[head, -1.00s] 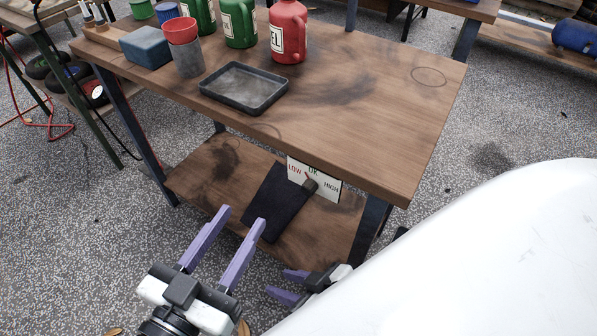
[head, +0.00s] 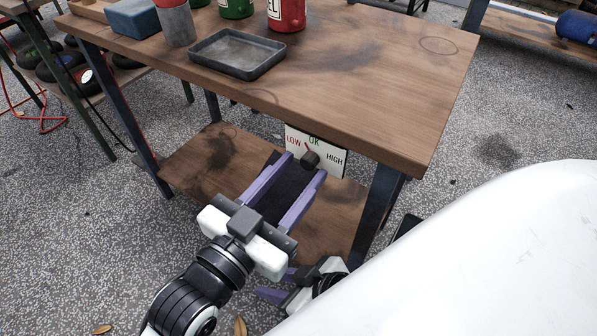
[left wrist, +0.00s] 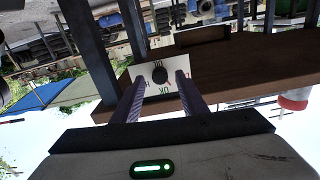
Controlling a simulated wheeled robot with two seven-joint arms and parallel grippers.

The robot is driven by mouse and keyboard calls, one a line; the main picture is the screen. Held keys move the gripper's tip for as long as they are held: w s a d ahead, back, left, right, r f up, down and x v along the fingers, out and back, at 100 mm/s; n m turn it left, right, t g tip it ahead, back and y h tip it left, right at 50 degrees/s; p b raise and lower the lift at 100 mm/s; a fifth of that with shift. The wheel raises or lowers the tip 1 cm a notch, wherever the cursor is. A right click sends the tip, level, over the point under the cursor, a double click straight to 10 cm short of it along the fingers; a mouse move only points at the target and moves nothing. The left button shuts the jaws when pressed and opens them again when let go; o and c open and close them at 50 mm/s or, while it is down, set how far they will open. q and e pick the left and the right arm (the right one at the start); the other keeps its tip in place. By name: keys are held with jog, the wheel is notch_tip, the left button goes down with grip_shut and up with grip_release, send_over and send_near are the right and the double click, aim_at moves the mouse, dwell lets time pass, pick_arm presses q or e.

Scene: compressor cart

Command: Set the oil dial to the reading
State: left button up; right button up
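The oil dial is a white plate (head: 331,164) marked LOW, OK and HIGH, under the workbench's front edge. Its dark round knob (head: 310,159) has a red pointer (head: 307,147) tilted up and left, between LOW and OK. My left gripper (head: 306,164) is open, one purple finger on each side of the knob in the picture. In the left wrist view the knob (left wrist: 159,75) sits between the fingertips (left wrist: 160,79), with gaps at both sides; I cannot tell how far they reach around it. My right gripper (head: 272,283) is open and empty, low in the head view.
The wooden workbench (head: 370,100) overhangs the plate. On it are a grey tray (head: 238,55), a blue block (head: 135,17) and a red can (head: 287,10). The lower shelf (head: 210,165) lies below, and a table leg (head: 376,212) stands right of the dial.

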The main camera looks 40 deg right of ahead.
pick_arm(q)
jog(key=shift+w+d, duration=0.15)
jog(key=shift+d, duration=0.2)
pick_arm(e)
jog(key=shift+f, duration=0.1)
pick_arm(q)
grip_shut()
jog(key=shift+p, duration=0.4)
jog(key=shift+r+n+p, duration=0.1)
jog(key=shift+n+p, duration=0.2)
jog(key=shift+n, duration=0.2)
jog(key=n+p, duration=0.3)
jog(key=shift+n+p, duration=0.35)
jog(key=shift+n, duration=0.55)
pick_arm(e)
jog(key=shift+m+t+h, duration=0.3)
jog(key=shift+m+t, duration=0.1)
jog(key=shift+t, duration=0.3)
jog(key=shift+s+d+r, duration=0.2)
jog(key=shift+d+r, duration=0.15)
jog(key=shift+r, duration=0.25)
jog(key=shift+s+d+r, duration=0.25)
jog(key=shift+d+r, duration=0.15)
jog(key=shift+r, duration=0.15)
jog(key=shift+s+d+r, duration=0.2)
jog(key=shift+d+r, duration=0.15)
jog(key=shift+r, duration=0.25)
